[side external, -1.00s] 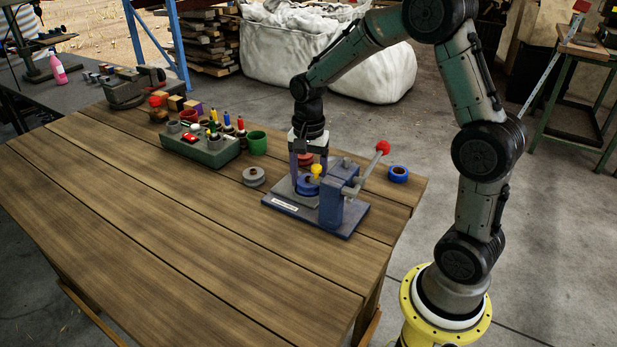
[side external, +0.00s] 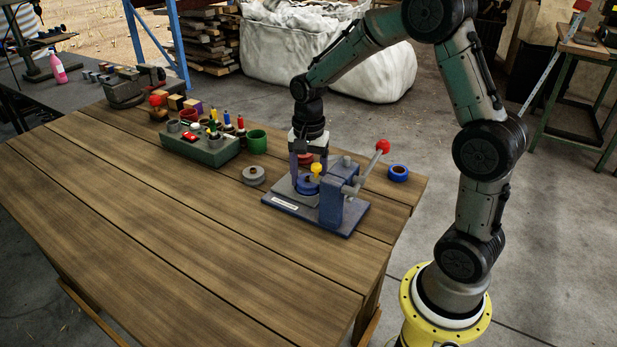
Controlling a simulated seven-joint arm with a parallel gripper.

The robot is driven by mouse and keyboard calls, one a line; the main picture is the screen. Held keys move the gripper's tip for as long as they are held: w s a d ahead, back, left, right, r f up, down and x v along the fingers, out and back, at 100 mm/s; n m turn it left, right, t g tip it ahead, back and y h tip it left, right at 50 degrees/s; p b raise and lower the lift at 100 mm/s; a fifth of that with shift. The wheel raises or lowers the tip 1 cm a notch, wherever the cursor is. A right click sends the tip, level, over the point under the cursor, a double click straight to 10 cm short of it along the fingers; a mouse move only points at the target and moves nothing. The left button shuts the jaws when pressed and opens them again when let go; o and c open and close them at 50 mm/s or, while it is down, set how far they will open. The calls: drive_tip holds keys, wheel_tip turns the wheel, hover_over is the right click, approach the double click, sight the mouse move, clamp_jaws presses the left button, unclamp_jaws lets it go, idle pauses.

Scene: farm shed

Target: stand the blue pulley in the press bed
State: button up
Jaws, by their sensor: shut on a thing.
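The blue pulley (side external: 307,186) is low between the fingers of my gripper (side external: 308,178), over the round pale seat of the press bed (side external: 283,202). My gripper points straight down and is shut on the pulley. The press's blue upright block and yellow knob (side external: 316,169) partly hide the pulley, so I cannot tell whether it touches the bed. A reddish part (side external: 306,158) shows between the fingers above the pulley.
The press lever with its red ball (side external: 383,146) rises right of my gripper. A blue ring (side external: 398,173) lies right of the press. The front tabletop is clear.

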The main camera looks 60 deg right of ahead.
drive_tip(key=shift+s+f, duration=0.2)
drive_tip(key=shift+f, duration=0.35)
drive_tip(key=o, duration=1.5)
drive_tip(key=shift+d, duration=0.1)
drive_tip(key=shift+w+r, duration=0.2)
drive_tip(key=shift+r, duration=4.05)
